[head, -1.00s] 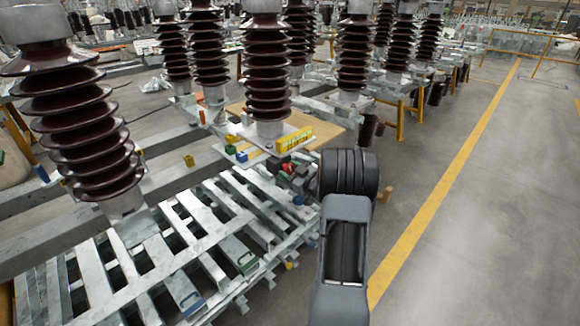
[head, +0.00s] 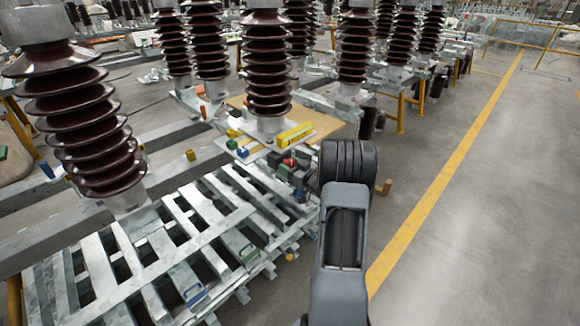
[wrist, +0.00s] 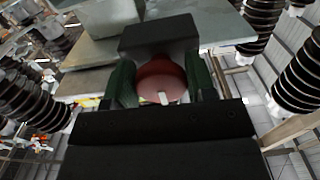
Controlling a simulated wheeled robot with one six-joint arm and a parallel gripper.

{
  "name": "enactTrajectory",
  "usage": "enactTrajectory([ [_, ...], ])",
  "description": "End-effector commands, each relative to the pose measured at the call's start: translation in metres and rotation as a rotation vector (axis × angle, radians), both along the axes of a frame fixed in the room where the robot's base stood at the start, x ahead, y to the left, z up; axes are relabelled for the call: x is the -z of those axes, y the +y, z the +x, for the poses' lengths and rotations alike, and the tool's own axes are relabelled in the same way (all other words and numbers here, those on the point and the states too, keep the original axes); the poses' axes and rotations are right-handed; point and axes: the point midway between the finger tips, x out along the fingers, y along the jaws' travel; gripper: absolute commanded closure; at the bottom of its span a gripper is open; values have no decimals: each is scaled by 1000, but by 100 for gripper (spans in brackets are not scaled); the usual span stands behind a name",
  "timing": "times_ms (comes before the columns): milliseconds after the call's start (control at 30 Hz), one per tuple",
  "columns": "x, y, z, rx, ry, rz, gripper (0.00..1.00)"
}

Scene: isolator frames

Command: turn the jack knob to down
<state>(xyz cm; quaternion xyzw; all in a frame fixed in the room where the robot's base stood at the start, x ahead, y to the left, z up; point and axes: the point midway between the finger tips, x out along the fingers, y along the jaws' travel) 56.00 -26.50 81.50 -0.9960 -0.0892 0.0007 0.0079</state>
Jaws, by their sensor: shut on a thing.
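The jack knob (wrist: 160,78) is round and red with a short white mark (wrist: 164,97) at its lower edge in the wrist view. My gripper (wrist: 158,84) is shut on it, one dark green finger on each side. A black block (wrist: 158,37) sits just above the knob in that view and touches or overlaps its top. In the head view a small red spot (head: 290,162) shows beside the end of my arm, below the yellow block. My fingers are too small and partly hidden there to make out.
A yellow block (head: 295,134) and a blue piece (head: 242,153) lie on the plate under a brown ribbed insulator (head: 268,65). Slatted metal frames (head: 150,250) fill the left. The concrete floor right of the yellow line (head: 440,175) is clear.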

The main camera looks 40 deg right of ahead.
Motion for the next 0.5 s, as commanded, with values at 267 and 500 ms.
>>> enactTrajectory([
  [267, 1, 0, 0, 0, 1, 1, 33],
  [500, 0, 0, 0, 0, 0, 0, 25],
])
